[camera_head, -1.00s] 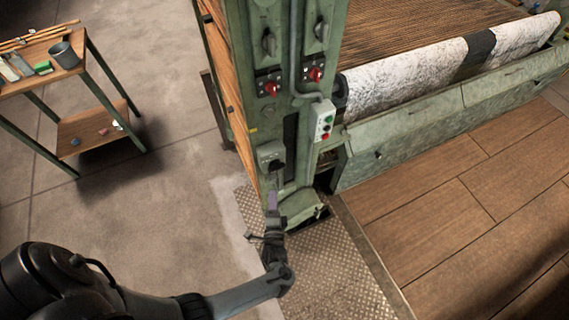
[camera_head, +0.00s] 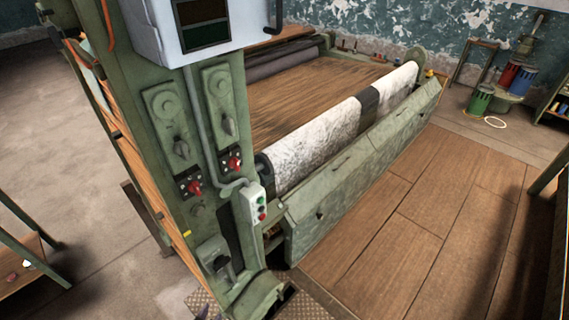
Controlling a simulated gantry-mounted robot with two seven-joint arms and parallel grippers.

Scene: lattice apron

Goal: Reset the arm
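The tall green machine post (camera_head: 165,130) stands left of centre, with knobs and red switches on its face. Low on the post is a grey-green housing (camera_head: 210,250) with a dark slot. A small dark shape at the bottom edge, just below this housing, may be the tip of my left gripper (camera_head: 204,311). Too little of it shows to tell its state or whether it holds anything. My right gripper is not in view.
A white cloth roll (camera_head: 310,150) with a dark band lies along the machine, above a green trough (camera_head: 350,180). Wood-look floor (camera_head: 400,240) is clear at right. A small table (camera_head: 20,265) stands at left, and coloured buckets (camera_head: 480,98) at the back.

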